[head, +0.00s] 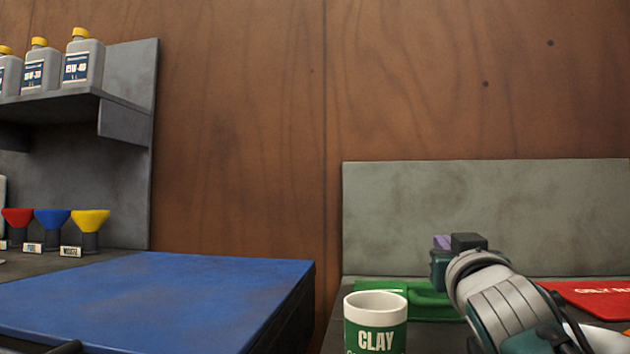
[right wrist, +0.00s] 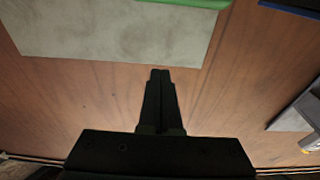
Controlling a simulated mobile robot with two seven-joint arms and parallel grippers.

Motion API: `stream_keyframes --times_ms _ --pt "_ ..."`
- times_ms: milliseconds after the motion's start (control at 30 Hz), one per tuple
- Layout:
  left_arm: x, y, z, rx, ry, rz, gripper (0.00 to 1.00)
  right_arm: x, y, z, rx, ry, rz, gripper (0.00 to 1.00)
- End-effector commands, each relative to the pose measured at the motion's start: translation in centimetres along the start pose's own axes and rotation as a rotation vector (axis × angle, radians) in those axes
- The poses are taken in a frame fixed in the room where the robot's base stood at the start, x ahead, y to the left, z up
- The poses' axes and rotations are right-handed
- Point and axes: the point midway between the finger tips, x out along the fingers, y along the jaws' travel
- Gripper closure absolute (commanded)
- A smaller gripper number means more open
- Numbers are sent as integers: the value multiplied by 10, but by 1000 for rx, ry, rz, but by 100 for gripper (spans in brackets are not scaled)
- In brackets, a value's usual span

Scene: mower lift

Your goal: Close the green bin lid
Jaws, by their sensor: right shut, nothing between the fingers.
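The green bin (head: 435,303) is at the lower right in the head view, partly hidden by the CLAY can and my right arm. I cannot tell its lid's angle from the part that shows. A strip of green edge (right wrist: 185,3) shows at the top of the right wrist view. My right gripper (right wrist: 160,72) is shut and empty, its fingers together in front of the brown wall. In the head view my right gripper (head: 466,243) is above the green bin, and its fingertips are not clear. My left gripper is not in view.
The white-rimmed CLAY can (head: 376,335) stands in front of the green bin. A red lid (head: 592,297) lies at the right. A grey upright panel (head: 480,215) stands behind. A blue lid (head: 160,295) lies at the left, by funnels and a bottle shelf (head: 60,105).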

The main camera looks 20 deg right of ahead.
Motion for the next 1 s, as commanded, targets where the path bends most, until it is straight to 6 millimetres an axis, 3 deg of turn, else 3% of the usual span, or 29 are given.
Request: stream_keyframes --times_ms 200,700,867,1000 --pt "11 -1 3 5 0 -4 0 -2 0 9 -2 0 -1 100" --pt "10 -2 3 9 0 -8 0 -2 0 7 -1 -1 0 100" --pt "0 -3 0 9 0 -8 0 0 0 -10 -1 2 1 100" --pt "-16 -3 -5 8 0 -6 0 5 0 -44 0 4 0 100"
